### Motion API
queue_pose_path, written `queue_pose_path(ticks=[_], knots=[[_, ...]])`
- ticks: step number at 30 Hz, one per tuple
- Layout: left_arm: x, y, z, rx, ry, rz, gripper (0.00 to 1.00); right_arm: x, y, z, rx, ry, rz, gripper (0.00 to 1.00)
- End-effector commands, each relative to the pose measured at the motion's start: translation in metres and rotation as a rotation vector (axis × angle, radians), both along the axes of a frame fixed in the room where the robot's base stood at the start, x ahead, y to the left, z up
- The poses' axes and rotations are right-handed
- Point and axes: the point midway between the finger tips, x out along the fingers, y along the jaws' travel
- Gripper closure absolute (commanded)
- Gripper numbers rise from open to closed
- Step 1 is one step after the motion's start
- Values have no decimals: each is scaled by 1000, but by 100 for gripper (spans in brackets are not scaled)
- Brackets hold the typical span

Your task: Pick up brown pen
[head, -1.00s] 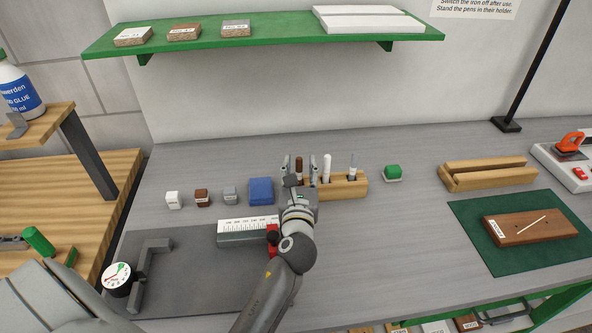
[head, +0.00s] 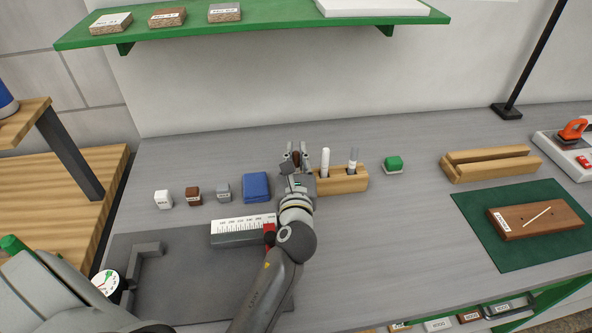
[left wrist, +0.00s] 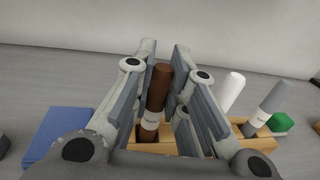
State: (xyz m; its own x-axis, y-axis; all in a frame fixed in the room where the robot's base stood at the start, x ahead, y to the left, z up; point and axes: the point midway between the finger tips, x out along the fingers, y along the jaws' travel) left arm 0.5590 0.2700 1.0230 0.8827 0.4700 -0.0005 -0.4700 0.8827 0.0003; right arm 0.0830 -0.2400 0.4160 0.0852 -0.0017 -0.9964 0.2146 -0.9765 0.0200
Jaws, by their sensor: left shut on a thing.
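The brown pen (left wrist: 154,100) stands upright in the left part of the wooden pen holder (head: 343,182), with a pale label band near its lower part. My left gripper (head: 297,158) is shut on the brown pen, one finger on each side of it, as the left wrist view shows. In the head view the gripper hides most of the pen; only its brown top (head: 296,158) shows. A white pen (head: 325,162) and a grey pen (head: 352,160) stand in the holder to the right. My right gripper is not in view.
A blue block (head: 256,187) and small labelled blocks lie left of the holder. A green block (head: 393,163) is to its right. A ruler gauge (head: 240,229) lies in front. A green shelf (head: 270,25) is above.

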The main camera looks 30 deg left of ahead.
Motion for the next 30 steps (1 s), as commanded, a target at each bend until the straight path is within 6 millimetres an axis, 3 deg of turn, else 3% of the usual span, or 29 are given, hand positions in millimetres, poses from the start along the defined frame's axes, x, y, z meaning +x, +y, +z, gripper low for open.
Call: queue_pose_path(ticks=[8,15,21,30], knots=[[0,0,12,1,-4,1,100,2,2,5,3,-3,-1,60],[0,0,61,2,-7,-1,100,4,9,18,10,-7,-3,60],[0,0,91,0,-4,1,100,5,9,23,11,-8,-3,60],[0,0,101,0,-1,0,100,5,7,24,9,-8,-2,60]])
